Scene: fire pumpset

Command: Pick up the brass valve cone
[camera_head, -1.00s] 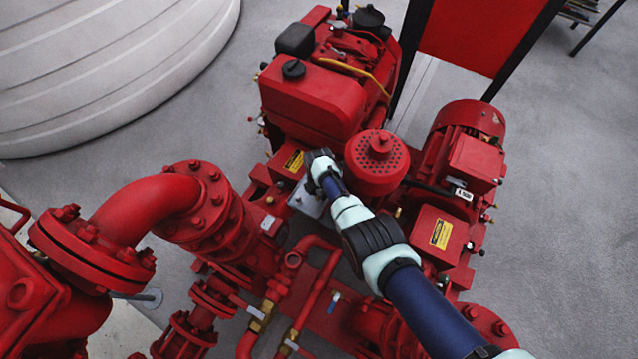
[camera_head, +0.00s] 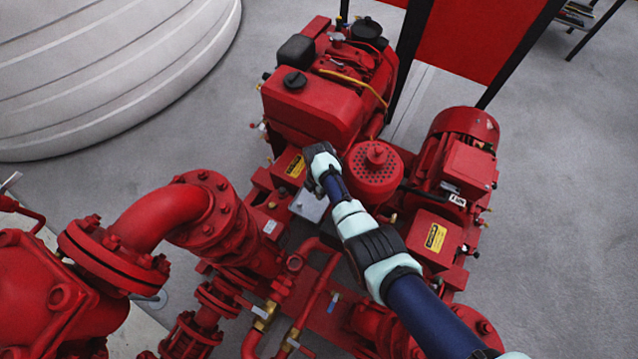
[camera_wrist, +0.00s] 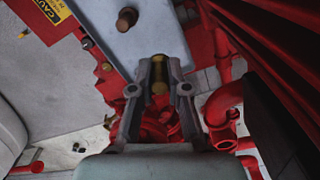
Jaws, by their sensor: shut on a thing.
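In the wrist view my gripper (camera_wrist: 161,68) is shut on a small brass piece (camera_wrist: 159,88), which shows between the two dark fingers. It looks like the brass valve cone, but the fingers hide most of it. The gripper is beside the edge of a light grey plate, with red pump parts below. In the head view my wrist is over the plate (camera_head: 308,207), left of the red perforated cap (camera_head: 373,172); my fingers and the brass piece are hidden there.
A rust-brown stud (camera_wrist: 127,19) stands on the plate. The red engine (camera_head: 315,105) is behind my wrist, the red motor (camera_head: 465,150) to the right and a flanged pipe elbow (camera_head: 160,215) to the left. Brass-fitted pipes (camera_head: 265,315) run in front.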

